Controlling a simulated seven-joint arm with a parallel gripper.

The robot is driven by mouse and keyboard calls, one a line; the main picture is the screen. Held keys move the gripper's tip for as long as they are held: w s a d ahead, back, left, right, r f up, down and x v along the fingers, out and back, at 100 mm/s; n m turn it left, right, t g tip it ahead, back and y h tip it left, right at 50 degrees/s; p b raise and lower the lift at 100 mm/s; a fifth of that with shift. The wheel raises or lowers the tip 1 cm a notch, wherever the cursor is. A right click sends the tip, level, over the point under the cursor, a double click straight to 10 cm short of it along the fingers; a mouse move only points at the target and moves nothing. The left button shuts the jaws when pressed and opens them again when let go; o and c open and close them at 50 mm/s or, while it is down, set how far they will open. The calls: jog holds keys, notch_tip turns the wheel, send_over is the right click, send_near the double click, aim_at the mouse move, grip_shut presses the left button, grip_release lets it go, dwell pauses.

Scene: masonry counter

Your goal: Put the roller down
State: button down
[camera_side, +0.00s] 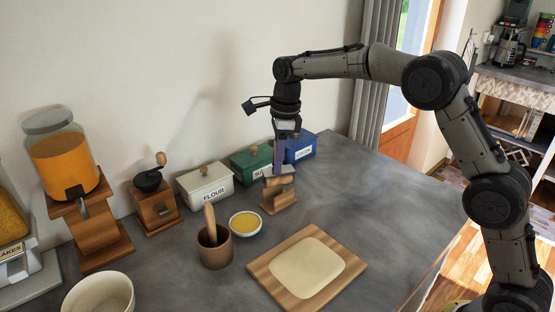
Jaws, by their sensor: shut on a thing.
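My gripper (284,135) points down over the back right of the counter and is shut on the roller (280,157). The roller's blue-purple handle hangs upright below the jaws. Its lower end meets a small wooden stand (279,199) on the counter. I cannot tell whether a wooden piece at the top of the stand belongs to the roller, or whether the roller rests on the stand or hangs just above it. A wooden board (262,268) with a flat sheet of dough (307,267) lies in front of the stand.
Behind the stand are a blue box (300,147), a green box (250,164) and a white flour box (206,187). To the left are a yellow-filled bowl (246,224), a mortar with pestle (215,248) and a grinder (156,205). The counter (390,205) is clear at right.

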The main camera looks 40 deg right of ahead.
jog(key=shift+f, duration=0.1)
jog(key=shift+f, duration=0.35)
jog(key=shift+f, duration=0.1)
